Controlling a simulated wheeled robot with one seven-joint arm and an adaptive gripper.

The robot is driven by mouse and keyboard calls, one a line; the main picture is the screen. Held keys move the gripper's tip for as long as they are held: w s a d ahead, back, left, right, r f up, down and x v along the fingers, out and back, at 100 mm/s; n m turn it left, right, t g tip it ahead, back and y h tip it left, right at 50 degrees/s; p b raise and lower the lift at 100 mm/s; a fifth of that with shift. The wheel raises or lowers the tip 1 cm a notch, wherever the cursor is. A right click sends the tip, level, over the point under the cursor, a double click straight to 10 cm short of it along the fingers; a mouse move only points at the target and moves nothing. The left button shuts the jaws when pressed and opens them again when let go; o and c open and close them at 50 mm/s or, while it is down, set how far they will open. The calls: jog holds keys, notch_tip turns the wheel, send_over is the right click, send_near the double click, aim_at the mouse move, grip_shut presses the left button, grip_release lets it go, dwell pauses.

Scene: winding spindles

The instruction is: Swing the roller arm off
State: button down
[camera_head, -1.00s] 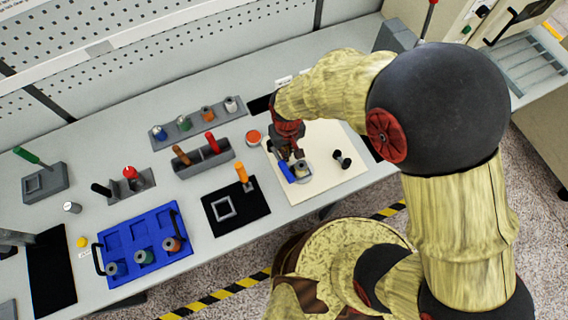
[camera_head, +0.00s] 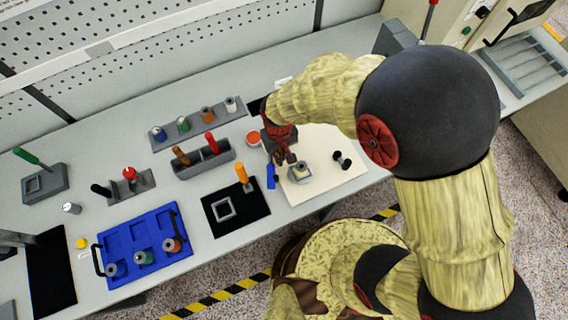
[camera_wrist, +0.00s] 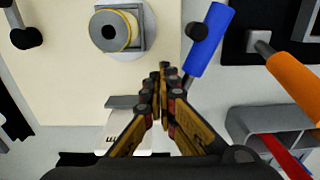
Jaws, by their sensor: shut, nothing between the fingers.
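The blue roller arm (camera_head: 271,177) lies left of the spool (camera_head: 300,169) in the head view, with a clear gap between them. In the wrist view the roller arm (camera_wrist: 209,45) carries a black knob (camera_wrist: 197,31), and the spool (camera_wrist: 112,31) sits on its grey square holder, apart from it. My gripper (camera_wrist: 164,70) is shut and empty, its fingertips between the spool side and the roller arm; I cannot tell if they touch the arm. In the head view my gripper (camera_head: 290,158) is just behind the spool.
A grey bin (camera_head: 204,162) and an orange-topped round item (camera_head: 254,139) are close behind.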

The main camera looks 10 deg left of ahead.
aim_at(271, 160)
jog(key=shift+s+a, duration=0.6)
jog(key=shift+a, duration=0.35)
jog(key=shift+w+r, duration=0.1)
jog(key=shift+w, duration=0.05)
dwell(0.5)
jog(key=shift+a, duration=0.1)
jog(key=shift+a+r+p, duration=0.15)
jog(key=shift+r+p, duration=0.35)
jog(key=shift+r, duration=0.1)
jog(key=r+p, duration=0.1)
jog(key=r, duration=0.1)
jog(key=r+p, duration=0.1)
jog(key=shift+s+a+r+p, duration=0.1)
jog(key=shift+s+r+p, duration=0.15)
jog(key=shift+s+p, duration=0.05)
jog(key=shift+w+d+r+p, duration=0.1)
jog(key=shift+d+r+p, duration=0.1)
jog(key=shift+r+p, duration=0.5)
jog(key=shift+w+d+r+p, duration=0.15)
jog(key=shift+r+p, duration=0.25)
jog(key=shift+r, duration=0.45)
